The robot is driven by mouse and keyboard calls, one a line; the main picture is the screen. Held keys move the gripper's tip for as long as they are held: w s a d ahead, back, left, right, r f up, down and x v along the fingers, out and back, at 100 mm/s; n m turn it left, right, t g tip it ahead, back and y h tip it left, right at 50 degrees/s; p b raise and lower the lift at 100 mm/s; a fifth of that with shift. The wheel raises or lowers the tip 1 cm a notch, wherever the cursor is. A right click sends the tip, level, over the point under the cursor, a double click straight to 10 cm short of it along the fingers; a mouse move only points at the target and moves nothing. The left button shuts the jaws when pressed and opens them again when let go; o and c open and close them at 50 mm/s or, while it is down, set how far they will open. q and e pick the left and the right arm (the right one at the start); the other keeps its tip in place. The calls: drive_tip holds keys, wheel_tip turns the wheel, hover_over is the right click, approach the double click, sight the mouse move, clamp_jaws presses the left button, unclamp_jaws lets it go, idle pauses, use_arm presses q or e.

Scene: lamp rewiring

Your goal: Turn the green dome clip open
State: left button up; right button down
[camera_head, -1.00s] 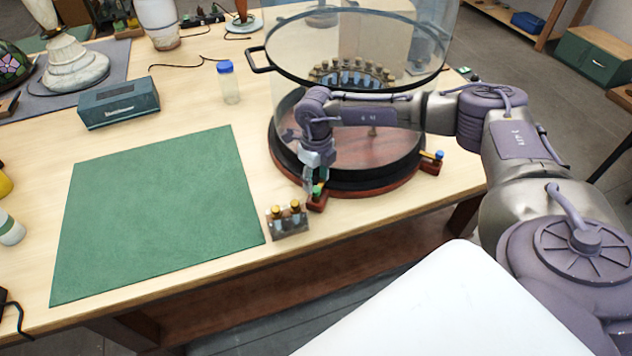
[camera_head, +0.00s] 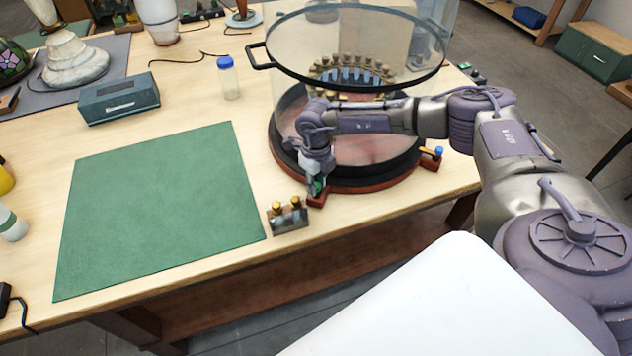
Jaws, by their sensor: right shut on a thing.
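The green dome clip (camera_head: 320,184) sits on a red-brown foot at the front left of the round dome base (camera_head: 374,184). My right gripper (camera_head: 316,183) points down over this clip and is shut on it; its fingers hide most of the clip. A clear glass dome with a black rim (camera_head: 352,84) stands on the base. A second clip with a blue end (camera_head: 438,152) is on the right foot of the base. My left gripper is not in view.
A small holder with brass-topped pieces (camera_head: 287,215) stands just left of the clip, near the table's front edge. A green mat (camera_head: 160,210) lies bare to the left. A blue-capped bottle (camera_head: 228,78) and a dark green box (camera_head: 118,100) stand behind it.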

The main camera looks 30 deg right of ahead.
drive_tip(key=n+b, duration=0.3)
drive_tip(key=shift+f+n, duration=0.2)
drive_tip(key=shift+n, duration=0.1)
drive_tip(key=n+b, duration=0.4)
drive_tip(key=n, duration=0.1)
drive_tip(key=n+b, duration=0.4)
drive_tip(key=n, duration=0.1)
drive_tip(key=n+b, duration=0.1)
drive_tip(key=n, duration=0.1)
drive_tip(key=n+b, duration=0.1)
drive_tip(key=n, duration=0.1)
drive_tip(key=shift+r+b, duration=0.25)
drive_tip(key=shift+b, duration=0.05)
drive_tip(key=shift+n, duration=0.3)
drive_tip(key=c, duration=1)
unclamp_jaws()
